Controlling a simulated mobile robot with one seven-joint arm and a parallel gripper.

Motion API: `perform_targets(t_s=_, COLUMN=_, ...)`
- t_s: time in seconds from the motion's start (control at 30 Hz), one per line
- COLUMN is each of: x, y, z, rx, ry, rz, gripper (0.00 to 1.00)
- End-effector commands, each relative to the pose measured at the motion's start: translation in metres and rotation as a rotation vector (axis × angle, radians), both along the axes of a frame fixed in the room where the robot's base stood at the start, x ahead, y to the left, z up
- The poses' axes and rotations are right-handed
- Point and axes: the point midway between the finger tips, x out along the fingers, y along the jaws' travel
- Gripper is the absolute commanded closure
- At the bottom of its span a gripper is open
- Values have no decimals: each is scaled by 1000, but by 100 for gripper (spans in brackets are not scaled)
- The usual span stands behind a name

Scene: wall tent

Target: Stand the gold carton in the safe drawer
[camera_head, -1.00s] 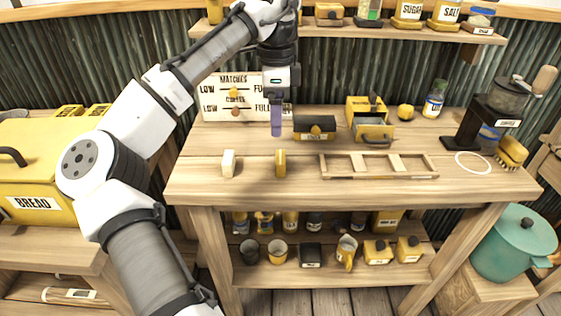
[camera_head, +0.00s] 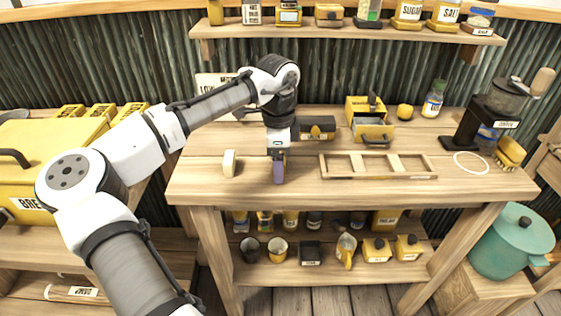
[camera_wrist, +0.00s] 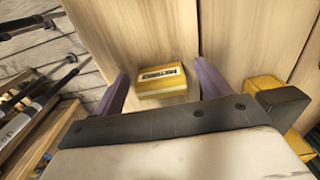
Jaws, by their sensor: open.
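The gold carton (camera_wrist: 160,82) is a small yellow box with a dark-lettered label. It stands on the wooden table and shows between my open fingers in the wrist view. My gripper (camera_wrist: 162,72) has purple fingers, one to each side of the carton with a gap. A yellow box (camera_head: 358,107), which looks like the safe, stands at the table's back. Its drawer (camera_head: 375,133) is pulled out toward the front, with a dark handle; its inside is hard to see.
A low wooden divided frame (camera_head: 378,178) lies to the right, in front of the drawer. A white ring (camera_head: 472,163) and a grinder (camera_head: 490,115) are farther right.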

Motion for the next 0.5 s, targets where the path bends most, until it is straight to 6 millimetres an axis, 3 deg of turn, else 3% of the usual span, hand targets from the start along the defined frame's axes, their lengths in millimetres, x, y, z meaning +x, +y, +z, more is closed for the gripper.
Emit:
perform_targets(t_s=0.17, x=0, y=0, z=0, rx=0, ry=-1, rz=0, gripper=26)
perform_targets(t_s=0.5, x=0, y=0, z=0, rx=0, ry=-1, rz=0, gripper=71)
